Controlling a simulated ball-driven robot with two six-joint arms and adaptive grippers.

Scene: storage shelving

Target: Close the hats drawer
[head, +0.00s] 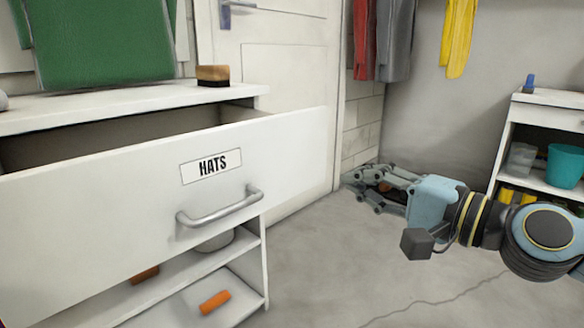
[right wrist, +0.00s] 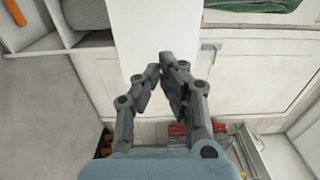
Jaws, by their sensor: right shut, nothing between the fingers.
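The hats drawer (head: 110,195) is pulled open from the white cabinet at the left of the head view. Its front carries a HATS label (head: 211,166) and a grey bar handle (head: 220,208). Its dark inside shows behind the front. My right gripper (head: 352,187) is shut and empty, to the right of the drawer front and apart from the handle in the head view. Its fingertips (right wrist: 168,66) come together in the right wrist view, in front of a white panel (right wrist: 148,35) that looks like the drawer front. My left gripper is not in view.
A brush (head: 213,76) and a green board (head: 100,42) are on the cabinet top. An orange item (head: 214,302) lies on a lower shelf. A white shelf unit with a teal bucket (head: 565,166) stands at the right. The floor between is clear.

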